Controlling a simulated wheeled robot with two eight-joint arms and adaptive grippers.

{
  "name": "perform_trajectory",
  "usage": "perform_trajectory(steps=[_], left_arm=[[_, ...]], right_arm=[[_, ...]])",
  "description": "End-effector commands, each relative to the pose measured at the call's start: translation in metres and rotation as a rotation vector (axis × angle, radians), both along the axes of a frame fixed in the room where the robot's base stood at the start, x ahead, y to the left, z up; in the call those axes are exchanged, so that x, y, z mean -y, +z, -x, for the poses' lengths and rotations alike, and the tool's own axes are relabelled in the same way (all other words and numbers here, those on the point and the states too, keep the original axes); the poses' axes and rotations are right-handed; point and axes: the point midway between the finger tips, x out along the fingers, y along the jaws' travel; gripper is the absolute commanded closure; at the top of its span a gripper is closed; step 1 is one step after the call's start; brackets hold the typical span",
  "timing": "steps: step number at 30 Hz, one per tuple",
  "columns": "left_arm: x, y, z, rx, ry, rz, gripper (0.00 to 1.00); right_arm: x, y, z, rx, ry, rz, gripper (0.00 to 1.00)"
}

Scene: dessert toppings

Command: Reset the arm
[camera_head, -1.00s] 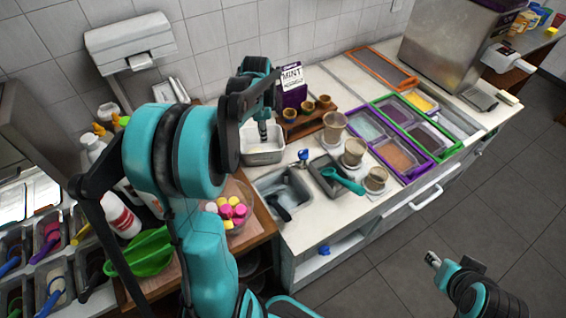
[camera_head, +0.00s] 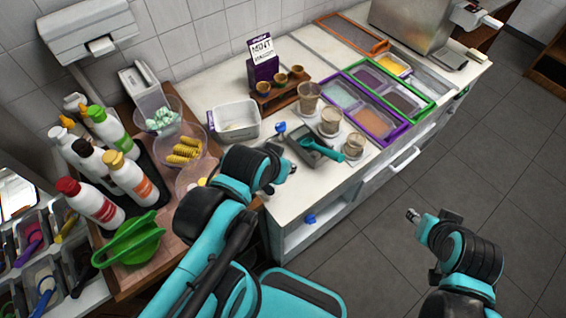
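My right gripper (camera_head: 412,215) is over the grey floor at the lower right, away from the counter. Its fingers are too small to tell open from shut. The white rectangular tub (camera_head: 236,121) stands clear on the counter.
A dark tray with a teal scoop (camera_head: 318,147) and several cups (camera_head: 331,120) stand beside the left gripper. Purple-framed (camera_head: 399,131) and green-framed topping bins lie at right. The floor at right is free.

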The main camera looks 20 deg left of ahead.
Motion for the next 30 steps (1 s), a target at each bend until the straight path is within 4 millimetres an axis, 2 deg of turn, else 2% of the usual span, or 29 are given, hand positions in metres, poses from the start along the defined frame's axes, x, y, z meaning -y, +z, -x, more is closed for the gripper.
perform_trajectory(steps=[7, 10, 14, 18, 21, 30], left_arm=[[0.0, 0.0, 0.0, 0.0, 0.002, 0.001, 0.74], [0.0, -0.007, 0.0, 0.0, 0.001, 0.001, 0.74], [0.0, -0.031, 0.0, -0.001, 0.001, 0.001, 0.74], [0.0, -0.064, 0.0, -0.001, 0.001, 0.001, 0.74], [0.0, -0.075, 0.0, -0.001, 0.0, 0.0, 0.74], [0.0, -0.07, 0.0, -0.001, 0.0, 0.0, 0.74]], right_arm=[[0.0, 0.0, 0.0, 0.0, 0.0, 0.0, 0.6], [0.0, -0.007, 0.0, 0.0, 0.0, 0.0, 0.6], [0.0, -0.031, 0.0, 0.0, 0.0, 0.0, 0.6], [0.0, -0.064, 0.0, 0.0, 0.0, 0.0, 0.6], [0.0, -0.075, 0.0, 0.0, 0.0, 0.0, 0.6], [0.0, -0.07, 0.0, 0.0, 0.0, 0.0, 0.6]])
